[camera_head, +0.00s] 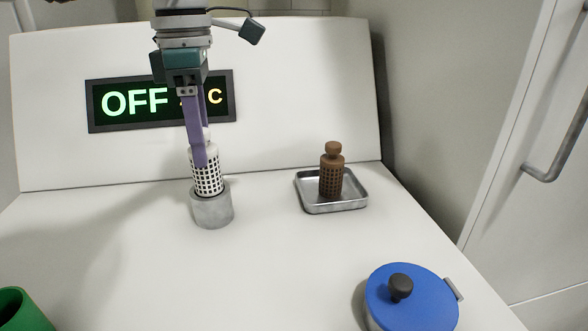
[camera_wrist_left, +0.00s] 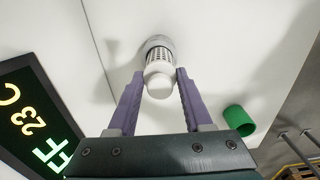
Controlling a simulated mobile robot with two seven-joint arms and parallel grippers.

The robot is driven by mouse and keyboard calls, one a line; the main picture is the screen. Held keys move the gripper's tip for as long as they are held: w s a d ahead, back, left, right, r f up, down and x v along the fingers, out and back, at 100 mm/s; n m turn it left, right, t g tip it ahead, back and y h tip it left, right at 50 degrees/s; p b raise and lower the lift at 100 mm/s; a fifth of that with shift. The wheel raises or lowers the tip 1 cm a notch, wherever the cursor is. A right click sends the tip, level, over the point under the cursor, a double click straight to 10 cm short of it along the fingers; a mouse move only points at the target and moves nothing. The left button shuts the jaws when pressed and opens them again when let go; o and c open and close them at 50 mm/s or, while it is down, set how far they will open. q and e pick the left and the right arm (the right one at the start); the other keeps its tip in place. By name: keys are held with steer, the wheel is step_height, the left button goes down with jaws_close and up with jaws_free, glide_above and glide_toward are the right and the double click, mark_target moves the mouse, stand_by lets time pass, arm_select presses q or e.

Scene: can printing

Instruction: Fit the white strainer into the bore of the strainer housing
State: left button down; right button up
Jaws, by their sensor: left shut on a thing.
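The white strainer (camera_head: 206,178), a perforated cylinder with a knob on top, stands about upright over the grey metal strainer housing (camera_head: 213,211). Its lower end is at the mouth of the housing, and some of it may be inside; the bore is hidden. My left gripper (camera_head: 203,152) points down and is shut on the strainer near its top. In the left wrist view the purple fingers sit on either side of the strainer's white knob (camera_wrist_left: 159,86), with the housing (camera_wrist_left: 158,42) beyond it. My right gripper is not in view.
A brown strainer (camera_head: 332,174) stands in a shallow metal tray (camera_head: 335,208) to the right. A blue-lidded pot (camera_head: 425,297) is front right, a green cylinder (camera_head: 18,311) front left. A display panel (camera_head: 126,101) is on the sloped back. The counter's middle is clear.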

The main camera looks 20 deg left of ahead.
mark_target(206, 170)
arm_select(q)
steer(key=shift+f+b, duration=2.2)
steer(key=shift+f, duration=0.45)
steer(key=shift+c, duration=1.6)
jaws_free()
steer(key=shift+w+r, duration=0.1)
steer(key=shift+r, duration=0.45)
step_height(206, 170, up, 11)
steer(key=shift+r+p, duration=0.2)
steer(key=shift+p, duration=0.2)
